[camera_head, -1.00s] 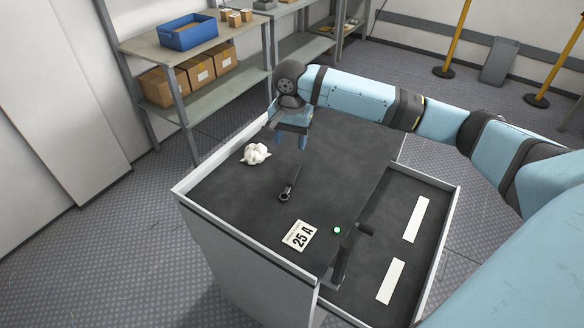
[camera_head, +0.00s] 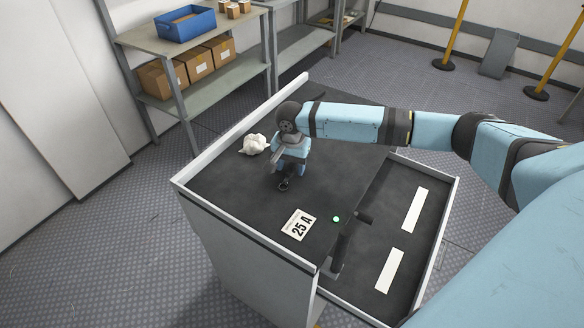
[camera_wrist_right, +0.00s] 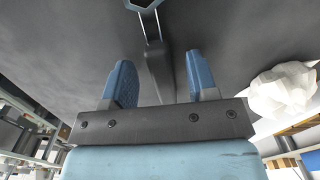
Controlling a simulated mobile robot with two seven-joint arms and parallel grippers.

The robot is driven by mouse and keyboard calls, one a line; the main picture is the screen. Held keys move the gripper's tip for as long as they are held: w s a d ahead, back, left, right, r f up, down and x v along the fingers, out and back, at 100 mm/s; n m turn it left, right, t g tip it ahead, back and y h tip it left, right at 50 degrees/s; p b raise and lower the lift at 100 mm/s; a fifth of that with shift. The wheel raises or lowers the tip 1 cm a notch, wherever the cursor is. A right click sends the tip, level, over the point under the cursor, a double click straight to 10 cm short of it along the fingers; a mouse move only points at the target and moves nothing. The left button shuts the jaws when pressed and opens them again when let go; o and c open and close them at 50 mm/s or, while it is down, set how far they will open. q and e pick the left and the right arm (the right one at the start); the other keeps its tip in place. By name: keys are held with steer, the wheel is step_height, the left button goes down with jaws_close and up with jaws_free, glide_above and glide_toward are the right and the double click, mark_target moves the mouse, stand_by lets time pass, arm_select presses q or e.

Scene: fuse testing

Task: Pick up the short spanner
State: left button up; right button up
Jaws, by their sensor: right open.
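The short spanner lies on the dark top of the cabinet; in the head view only its ring end (camera_head: 284,185) shows below my right gripper, which hides the rest. In the right wrist view the spanner (camera_wrist_right: 153,45) runs from the top edge down between the two blue fingers. My right gripper (camera_head: 291,170) is open, low over the spanner, with its fingers on either side of the dark handle. It also shows in the right wrist view (camera_wrist_right: 163,82). I cannot tell whether a finger touches the spanner. My left gripper is not in view.
A crumpled white cloth (camera_head: 254,144) lies beside the gripper and shows in the right wrist view (camera_wrist_right: 283,90). A 25 A card (camera_head: 298,224) lies nearer the front. A lower tray (camera_head: 405,243) with white strips and a dark upright lever (camera_head: 345,240) are at the right.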

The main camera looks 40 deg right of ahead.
steer(key=shift+f, duration=0.1)
jaws_close()
stand_by(0.3)
